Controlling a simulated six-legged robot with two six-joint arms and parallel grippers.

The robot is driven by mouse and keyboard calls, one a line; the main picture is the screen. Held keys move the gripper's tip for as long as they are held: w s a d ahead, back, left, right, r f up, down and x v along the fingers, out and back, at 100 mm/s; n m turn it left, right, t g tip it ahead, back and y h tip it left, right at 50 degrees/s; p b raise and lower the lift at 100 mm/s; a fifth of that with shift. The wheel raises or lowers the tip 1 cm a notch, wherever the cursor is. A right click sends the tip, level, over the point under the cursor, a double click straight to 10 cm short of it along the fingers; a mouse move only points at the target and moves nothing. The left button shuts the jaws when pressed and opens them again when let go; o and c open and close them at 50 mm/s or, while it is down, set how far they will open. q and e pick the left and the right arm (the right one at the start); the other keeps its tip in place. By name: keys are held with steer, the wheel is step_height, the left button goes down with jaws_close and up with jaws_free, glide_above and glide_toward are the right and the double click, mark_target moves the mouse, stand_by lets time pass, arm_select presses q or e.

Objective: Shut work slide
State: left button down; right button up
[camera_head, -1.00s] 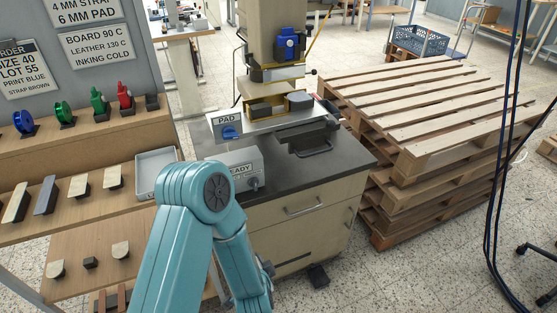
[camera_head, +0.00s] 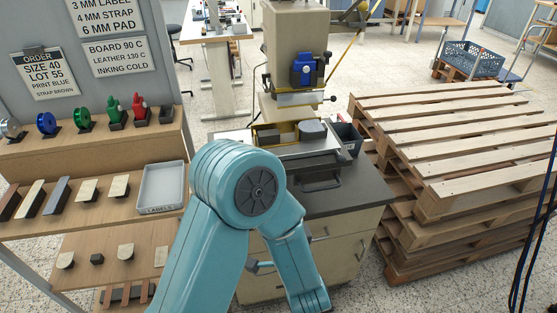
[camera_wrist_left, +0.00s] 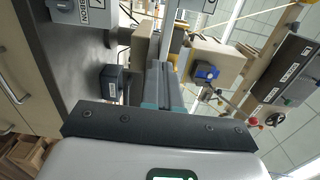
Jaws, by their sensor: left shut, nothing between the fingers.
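The hot stamping press (camera_head: 294,75) stands on a cabinet with a dark top. Its work slide, a dark part with a handle (camera_head: 320,182), sits low at the front of the press and juts toward me over the dark top. My teal left arm rises in front of the press and bends down again; its gripper is hidden in the head view. In the left wrist view my left gripper (camera_wrist_left: 160,85) is shut and empty, its fingers pointing at the press area. I cannot tell whether it touches anything. My right gripper is not in view.
A pallet stack (camera_head: 440,150) stands right of the cabinet. Shelves with foil rolls, blocks and a grey labels tray (camera_head: 161,187) are at left. A small dark bin (camera_head: 347,141) stands beside the press; a dark labelled box (camera_wrist_left: 110,82) shows in the wrist view.

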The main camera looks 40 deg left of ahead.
arm_select(q)
steer(key=r+p+x, duration=0.2)
steer(key=p+x, duration=0.1)
steer(key=x, duration=0.9)
steer(key=shift+w, duration=0.55)
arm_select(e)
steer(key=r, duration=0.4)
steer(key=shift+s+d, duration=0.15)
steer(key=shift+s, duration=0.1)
arm_select(q)
steer(key=shift+w+a+f, duration=0.15)
steer(key=shift+a, duration=0.05)
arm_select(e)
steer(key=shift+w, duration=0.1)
